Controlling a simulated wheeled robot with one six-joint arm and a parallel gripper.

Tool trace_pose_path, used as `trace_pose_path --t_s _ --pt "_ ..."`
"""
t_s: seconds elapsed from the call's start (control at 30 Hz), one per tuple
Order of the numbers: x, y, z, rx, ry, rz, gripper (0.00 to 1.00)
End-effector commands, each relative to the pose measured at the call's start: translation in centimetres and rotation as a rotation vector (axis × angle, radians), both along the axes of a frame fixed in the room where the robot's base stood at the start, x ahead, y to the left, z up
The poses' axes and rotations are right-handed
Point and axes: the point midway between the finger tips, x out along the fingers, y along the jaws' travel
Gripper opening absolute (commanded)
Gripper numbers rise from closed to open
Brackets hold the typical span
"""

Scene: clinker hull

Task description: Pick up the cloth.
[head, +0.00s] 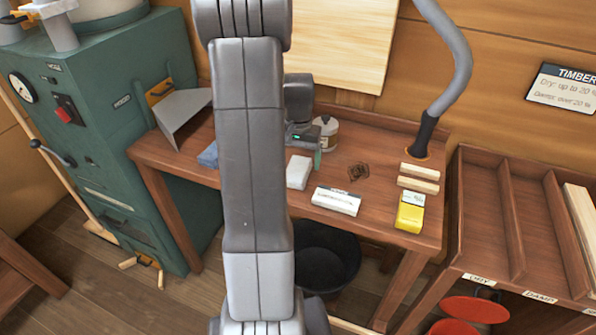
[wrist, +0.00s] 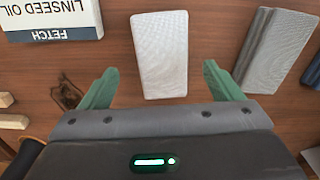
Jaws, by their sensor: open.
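A white, woven-textured flat pad that looks like the folded cloth (head: 299,172) lies on the wooden bench. In the wrist view the cloth (wrist: 160,45) lies flat ahead, between the lines of my two green fingers. My gripper (head: 303,154) is above the bench, close to the cloth. Its fingers (wrist: 164,82) are spread wide with nothing between them that I can see being held. Whether the fingertips reach down to the cloth's height cannot be told. A grey folded-looking piece (wrist: 265,45) lies to the right in the wrist view.
A linseed oil label card (head: 336,201) lies near the cloth. A blue piece (head: 208,155) is at left. A dark mark (head: 358,172) shows on the bench.

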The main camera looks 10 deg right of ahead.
Motion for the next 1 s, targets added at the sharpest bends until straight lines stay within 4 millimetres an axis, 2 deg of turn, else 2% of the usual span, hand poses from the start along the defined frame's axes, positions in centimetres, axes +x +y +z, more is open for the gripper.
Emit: trace_pose_path --t_s 0.23,0.53,0.77,0.8,1.0 --pt "0.2 0.2 -3.3 0.001 0.003 0.0 0.85" --pt "0.2 0.2 -3.8 0.0 0.001 0.0 0.85" --pt "0.2 0.2 -3.7 0.0 0.001 0.0 0.4" --pt "0.2 0.2 -3.7 0.0 0.001 0.0 0.37" --pt "0.2 0.2 -3.7 0.0 0.001 0.0 0.37"
